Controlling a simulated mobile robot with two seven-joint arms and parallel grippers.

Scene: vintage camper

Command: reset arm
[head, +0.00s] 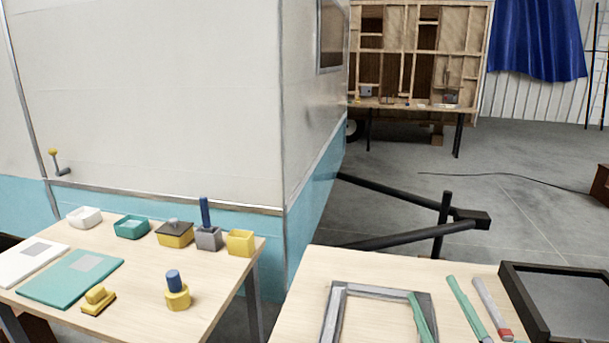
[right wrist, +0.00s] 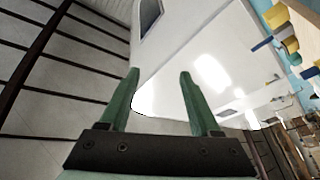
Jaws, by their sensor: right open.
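My right gripper (head: 430,285) shows at the bottom right of the head view, its two green fingers apart over the right table. In the right wrist view the same gripper (right wrist: 159,72) is open, with nothing between its fingers. Behind it in that view are the pale camper wall and the building's panels, tilted. My left gripper is not in view.
The left table (head: 140,290) carries several small boxes, teal and white books and yellow-based pieces. The right table (head: 300,300) holds a grey frame (head: 380,291), a grey-and-red tool (head: 492,308) and a dark tray (head: 520,300). The camper (head: 150,90) stands behind; its black hitch (head: 400,238) juts out rightward.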

